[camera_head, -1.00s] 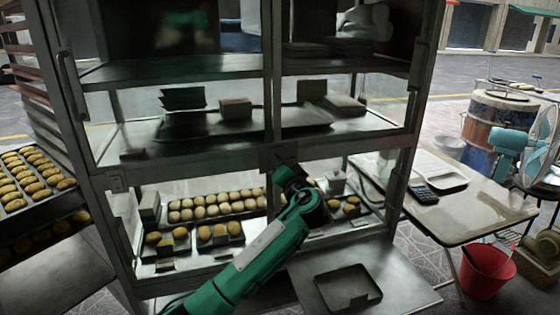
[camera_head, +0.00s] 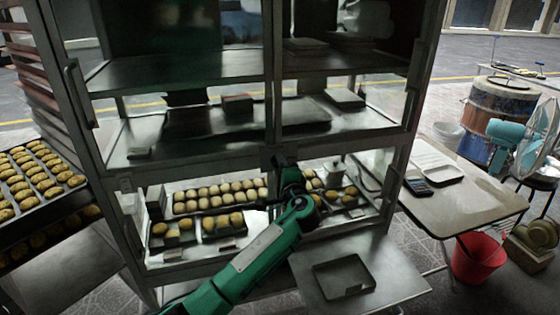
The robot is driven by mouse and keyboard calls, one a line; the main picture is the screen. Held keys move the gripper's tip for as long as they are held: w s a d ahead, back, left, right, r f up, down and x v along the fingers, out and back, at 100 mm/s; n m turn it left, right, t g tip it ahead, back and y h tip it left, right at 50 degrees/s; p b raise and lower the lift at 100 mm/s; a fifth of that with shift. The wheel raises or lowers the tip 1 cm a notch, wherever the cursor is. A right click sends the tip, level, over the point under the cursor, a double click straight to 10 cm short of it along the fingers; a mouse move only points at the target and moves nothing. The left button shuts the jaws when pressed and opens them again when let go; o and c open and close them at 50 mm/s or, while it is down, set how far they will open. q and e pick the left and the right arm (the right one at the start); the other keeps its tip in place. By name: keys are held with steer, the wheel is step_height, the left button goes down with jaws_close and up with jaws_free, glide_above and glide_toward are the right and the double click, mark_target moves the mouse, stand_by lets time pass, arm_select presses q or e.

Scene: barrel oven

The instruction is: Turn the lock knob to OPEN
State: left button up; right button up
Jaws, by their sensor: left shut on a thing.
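The metal cabinet (camera_head: 195,163) with glass panes fills the middle of the head view. The lock knob cannot be made out; the lock area at the centre of the crossbar is behind my left gripper. My left arm comes up from the bottom in green, and my left gripper (camera_head: 284,162) is at the cabinet's centre post, just at the crossbar. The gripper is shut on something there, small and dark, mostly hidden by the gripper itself. My right gripper is not in view.
Trays of buns (camera_head: 219,196) sit on the lower shelf. An empty dark tray (camera_head: 343,276) lies on the metal ledge in front. A bun rack (camera_head: 38,180) stands at left. At right are a table (camera_head: 470,205), a red bucket (camera_head: 478,257) and a fan (camera_head: 540,140).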

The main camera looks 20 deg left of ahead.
arm_select(q)
steer(key=shift+m+p, duration=0.55)
steer(key=shift+m, duration=0.35)
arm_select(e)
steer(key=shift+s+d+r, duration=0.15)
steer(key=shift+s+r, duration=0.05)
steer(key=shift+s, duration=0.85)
arm_select(q)
steer(key=o, duration=1)
steer(key=b+v, duration=0.2)
steer(key=v, duration=1.2)
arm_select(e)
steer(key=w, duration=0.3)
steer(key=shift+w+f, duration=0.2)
